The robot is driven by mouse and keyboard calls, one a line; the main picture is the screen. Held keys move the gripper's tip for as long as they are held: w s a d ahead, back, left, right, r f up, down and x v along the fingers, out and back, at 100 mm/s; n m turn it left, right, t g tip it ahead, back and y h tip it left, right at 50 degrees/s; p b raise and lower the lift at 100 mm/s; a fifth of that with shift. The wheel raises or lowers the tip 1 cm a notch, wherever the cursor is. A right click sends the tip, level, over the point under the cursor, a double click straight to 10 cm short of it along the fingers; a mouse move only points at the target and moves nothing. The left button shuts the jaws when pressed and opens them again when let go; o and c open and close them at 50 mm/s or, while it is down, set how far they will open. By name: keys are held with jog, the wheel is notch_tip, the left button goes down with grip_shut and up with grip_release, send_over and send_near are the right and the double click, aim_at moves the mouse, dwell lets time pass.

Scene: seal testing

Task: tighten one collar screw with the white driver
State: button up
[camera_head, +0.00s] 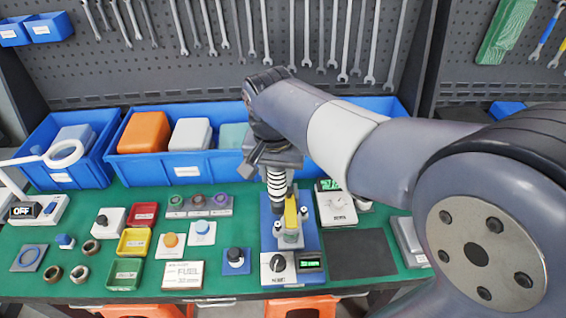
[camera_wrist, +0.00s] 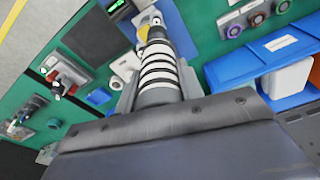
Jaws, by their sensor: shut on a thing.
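My gripper (camera_head: 276,168) is shut on the white driver (camera_head: 277,186), which has black bands, and points it down over the blue test stand (camera_head: 311,238). In the wrist view the driver (camera_wrist: 158,72) extends away from the jaws, and its far end overlaps the stand (camera_wrist: 175,28). The stand carries a metal collar (camera_head: 290,241) with a yellow upright part (camera_head: 291,214) and small screw-like posts beside it. The driver's tip is just behind and left of the yellow part. I cannot tell whether it touches a screw.
A dial box (camera_head: 278,268) and green display (camera_head: 309,262) sit at the stand's front. A white meter (camera_head: 336,205) and dark mat (camera_head: 360,254) lie to the right. Small trays, knobs and rings crowd the left. Blue bins (camera_head: 178,166) line the back below hanging wrenches.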

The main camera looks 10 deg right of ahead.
aim_at(277, 198)
jog(key=shift+f+b, duration=2.15)
jog(key=shift+f, duration=0.3)
jog(key=shift+f+b, duration=0.7)
jog(key=shift+f, duration=0.9)
dwell(2.9)
jog(key=shift+r, duration=0.15)
